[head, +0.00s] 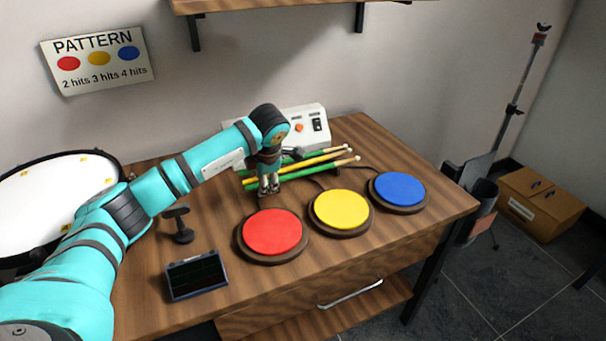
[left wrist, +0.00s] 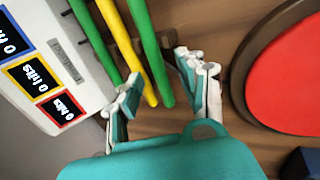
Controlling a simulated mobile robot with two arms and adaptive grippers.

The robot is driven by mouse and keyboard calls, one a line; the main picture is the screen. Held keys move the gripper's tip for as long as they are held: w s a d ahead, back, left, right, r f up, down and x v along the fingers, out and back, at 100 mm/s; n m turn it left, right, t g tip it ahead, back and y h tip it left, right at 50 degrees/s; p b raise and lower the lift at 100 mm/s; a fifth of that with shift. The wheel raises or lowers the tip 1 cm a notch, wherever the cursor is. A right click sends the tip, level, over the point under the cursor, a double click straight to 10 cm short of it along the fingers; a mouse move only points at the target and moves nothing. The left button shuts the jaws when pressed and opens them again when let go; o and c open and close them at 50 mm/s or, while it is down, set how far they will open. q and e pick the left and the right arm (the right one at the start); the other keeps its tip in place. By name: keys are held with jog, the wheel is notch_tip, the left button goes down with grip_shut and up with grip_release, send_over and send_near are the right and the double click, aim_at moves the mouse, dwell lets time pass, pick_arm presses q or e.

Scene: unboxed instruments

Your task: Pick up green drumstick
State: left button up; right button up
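Several drumsticks lie side by side at the back of the table. In the left wrist view there is a green drumstick (left wrist: 150,50) on the right, a yellow drumstick (left wrist: 128,50) in the middle and another green drumstick (left wrist: 95,38) on the left. In the head view the nearer green drumstick (head: 312,170) is clear. My left gripper (head: 268,188) is at the sticks' left end, pointing down. In the left wrist view its fingers (left wrist: 160,85) are apart, with the yellow and right green sticks between them. Contact cannot be told. My right gripper is not in view.
Red (head: 272,231), yellow (head: 341,209) and blue (head: 400,189) pads stand on the table (head: 215,212) in front of the sticks. A white control box (head: 303,117) stands behind them. A small dark screen (head: 196,277) lies front left. A drum (head: 50,195) is at the left.

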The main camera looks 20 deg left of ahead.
pick_arm(q)
grip_shut()
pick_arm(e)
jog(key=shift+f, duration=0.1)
pick_arm(q)
jog(key=shift+r, duration=0.15)
